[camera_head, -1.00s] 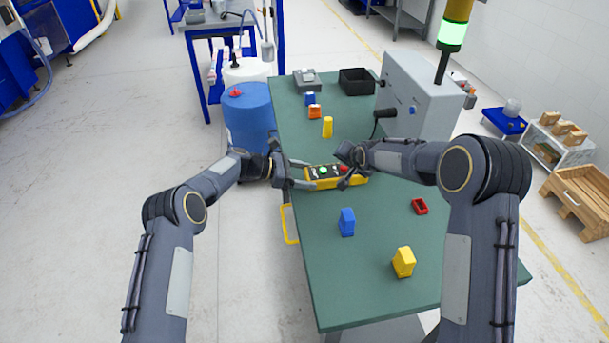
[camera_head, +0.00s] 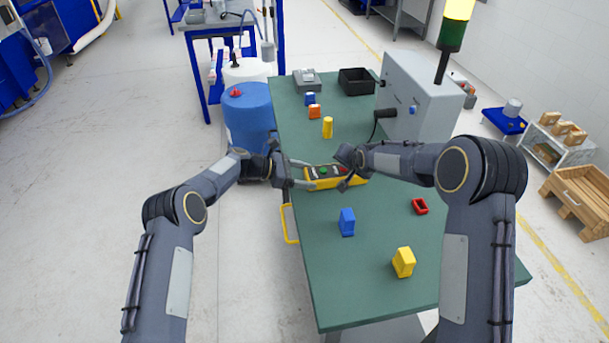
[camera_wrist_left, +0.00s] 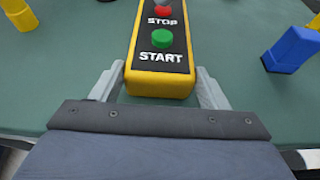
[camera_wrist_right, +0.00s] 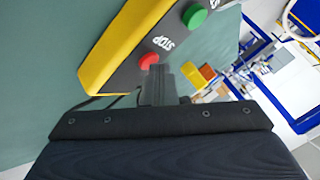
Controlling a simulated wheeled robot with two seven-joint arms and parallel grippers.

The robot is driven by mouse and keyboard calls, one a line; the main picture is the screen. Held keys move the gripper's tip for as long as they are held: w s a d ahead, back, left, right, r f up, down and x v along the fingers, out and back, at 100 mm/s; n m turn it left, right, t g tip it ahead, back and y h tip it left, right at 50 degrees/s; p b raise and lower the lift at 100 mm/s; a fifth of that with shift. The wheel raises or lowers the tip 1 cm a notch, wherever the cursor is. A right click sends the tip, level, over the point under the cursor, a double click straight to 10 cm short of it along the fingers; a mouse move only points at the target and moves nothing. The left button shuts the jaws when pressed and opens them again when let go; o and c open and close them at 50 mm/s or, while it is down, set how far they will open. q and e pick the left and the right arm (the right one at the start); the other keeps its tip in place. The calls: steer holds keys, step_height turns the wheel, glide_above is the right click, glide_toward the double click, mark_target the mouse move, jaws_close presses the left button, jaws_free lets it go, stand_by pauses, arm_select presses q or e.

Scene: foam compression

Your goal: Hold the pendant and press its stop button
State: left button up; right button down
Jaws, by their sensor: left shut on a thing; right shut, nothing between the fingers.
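The yellow pendant (camera_head: 322,184) with a black face lies over the green table. My left gripper (camera_head: 303,173) is shut on its near end, one finger on each side, as the left wrist view shows. In that view the green START button (camera_wrist_left: 162,38) and the red STOP button (camera_wrist_left: 163,10) show on the face. My right gripper (camera_head: 347,178) is shut and empty over the pendant's other half. In the right wrist view its fingertips (camera_wrist_right: 154,72) are at the STOP button (camera_wrist_right: 148,60); whether the button is pushed in cannot be told.
A grey cabinet (camera_head: 420,95) stands at the right edge with a signal light (camera_head: 460,9) glowing yellow.

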steer(key=shift+r, duration=0.45)
step_height(320, 180, up, 6)
steer(key=shift+f, duration=0.1)
stand_by(0.6)
stand_by(0.5)
arm_select(q)
steer(key=o, duration=1.5)
steer(key=shift+c, duration=0.2)
steer(key=shift+a, duration=0.1)
